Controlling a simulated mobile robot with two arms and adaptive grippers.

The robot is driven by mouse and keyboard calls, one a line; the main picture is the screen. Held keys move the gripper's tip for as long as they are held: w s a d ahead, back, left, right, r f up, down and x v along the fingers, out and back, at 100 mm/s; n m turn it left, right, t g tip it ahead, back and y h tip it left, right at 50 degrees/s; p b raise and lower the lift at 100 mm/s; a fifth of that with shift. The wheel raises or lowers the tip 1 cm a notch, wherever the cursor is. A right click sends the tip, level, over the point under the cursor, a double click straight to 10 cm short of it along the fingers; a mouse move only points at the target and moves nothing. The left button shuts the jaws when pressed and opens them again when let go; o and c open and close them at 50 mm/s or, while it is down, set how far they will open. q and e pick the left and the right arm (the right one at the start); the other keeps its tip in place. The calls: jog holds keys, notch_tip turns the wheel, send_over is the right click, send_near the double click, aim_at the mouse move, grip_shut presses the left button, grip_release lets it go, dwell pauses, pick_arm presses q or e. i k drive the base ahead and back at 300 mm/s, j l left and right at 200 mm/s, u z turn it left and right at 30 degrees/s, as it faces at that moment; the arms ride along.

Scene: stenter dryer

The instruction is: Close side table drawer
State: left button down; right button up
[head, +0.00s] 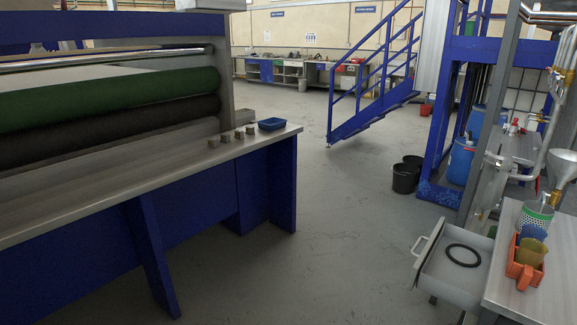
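The side table (507,290) stands at the lower right of the head view, with a light grey top. Its drawer (437,281) is pulled out to the left and open. A pale handle (426,238) is on the drawer's front. A black ring (463,255) lies inside the drawer. Neither of my grippers is in view.
An orange bin (526,272) with cups and a funnel (559,171) are on or by the side table. A long workbench (180,167) with a blue tray (271,124) is at left. Black buckets (404,177) stand beyond. The grey floor (330,220) between is clear.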

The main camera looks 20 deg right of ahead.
aim_at(435, 273)
jog(key=i+z, duration=0.3)
jog(key=z, duration=0.2)
jog(key=i+j+z, duration=0.15)
jog(key=z, duration=0.3)
jog(key=i+j+z, duration=0.3)
jog(key=z, duration=0.2)
jog(key=i+j+z, duration=0.25)
jog(key=z, duration=0.25)
jog(key=i+j+z, duration=0.15)
jog(key=j+z, duration=0.3)
